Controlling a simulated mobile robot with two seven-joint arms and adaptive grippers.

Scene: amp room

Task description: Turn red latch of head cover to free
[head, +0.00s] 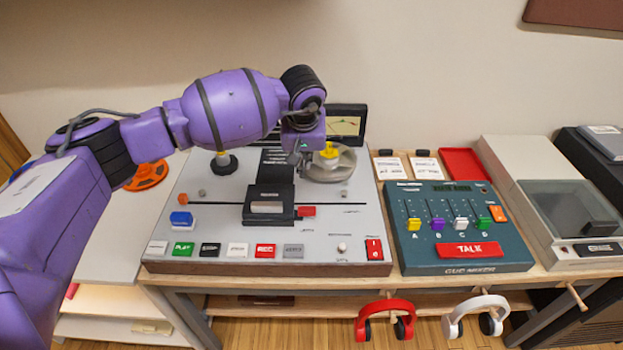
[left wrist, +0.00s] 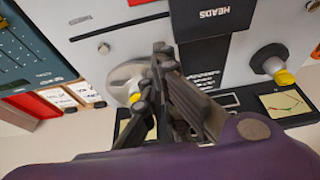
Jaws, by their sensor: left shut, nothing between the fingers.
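The head cover (head: 266,207) is a dark block with a pale window at the middle of the grey tape machine (head: 215,215). The red latch (head: 306,211) sits at the cover's right side, in line with a long dark slot. In the left wrist view the cover, marked HEADS (left wrist: 215,18), is at the top, and a red bit that looks like the latch (left wrist: 138,2) is cut by the top edge. My left gripper (left wrist: 160,50) is shut and empty, above the deck behind the cover and apart from the latch.
A yellow-topped hub (head: 221,160) stands at the back left, and a pale round reel platter (head: 332,166) at the back right, with a meter (head: 345,126) behind. Coloured buttons (head: 265,250) line the front. A mixer (head: 455,225) stands to the right.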

